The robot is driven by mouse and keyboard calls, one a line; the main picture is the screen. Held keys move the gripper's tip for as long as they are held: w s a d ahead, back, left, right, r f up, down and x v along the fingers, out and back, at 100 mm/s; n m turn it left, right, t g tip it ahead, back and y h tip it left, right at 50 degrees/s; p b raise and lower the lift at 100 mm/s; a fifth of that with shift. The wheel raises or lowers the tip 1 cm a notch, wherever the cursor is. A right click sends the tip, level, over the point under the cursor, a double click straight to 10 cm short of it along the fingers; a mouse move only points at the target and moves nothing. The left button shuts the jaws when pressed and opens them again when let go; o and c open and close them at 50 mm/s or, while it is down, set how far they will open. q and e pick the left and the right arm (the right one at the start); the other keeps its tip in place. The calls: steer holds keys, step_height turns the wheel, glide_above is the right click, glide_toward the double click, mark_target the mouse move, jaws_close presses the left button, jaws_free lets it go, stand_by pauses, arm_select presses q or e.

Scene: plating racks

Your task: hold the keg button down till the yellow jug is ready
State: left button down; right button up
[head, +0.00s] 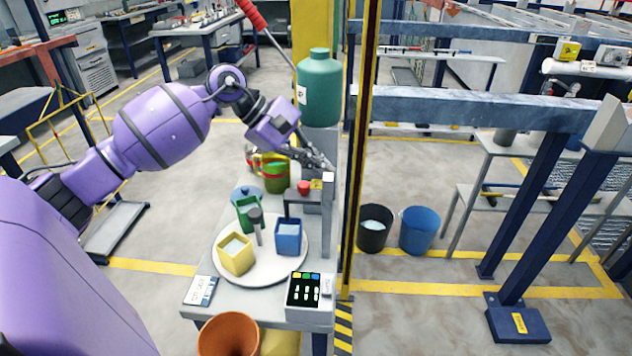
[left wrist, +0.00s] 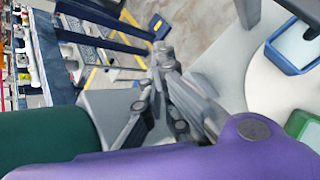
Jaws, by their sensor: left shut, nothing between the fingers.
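The green keg (head: 319,90) stands at the back of the narrow table, and its dark green side also fills the lower left of the left wrist view (left wrist: 45,140). A red round button (head: 304,187) sits on a grey bracket below it. A yellow square jug (head: 235,254) with pale contents stands on a round white plate (head: 273,274), beside a blue one (head: 288,237) and a green one (head: 248,213). My left gripper (head: 326,166) is shut and empty, above and slightly right of the red button, apart from it. In the left wrist view its fingertips (left wrist: 163,55) are together. My right gripper is out of view.
A panel box (head: 305,290) with coloured squares and a small card (head: 200,291) lie at the table's front. A grey spout (head: 256,221) stands over the plate. A green-and-yellow jug (head: 273,176) stands behind. A striped post (head: 360,150) rises close to the right.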

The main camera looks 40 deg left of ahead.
arm_select(q)
steer(key=shift+r+p, duration=0.45)
steer(key=shift+r, duration=1.25)
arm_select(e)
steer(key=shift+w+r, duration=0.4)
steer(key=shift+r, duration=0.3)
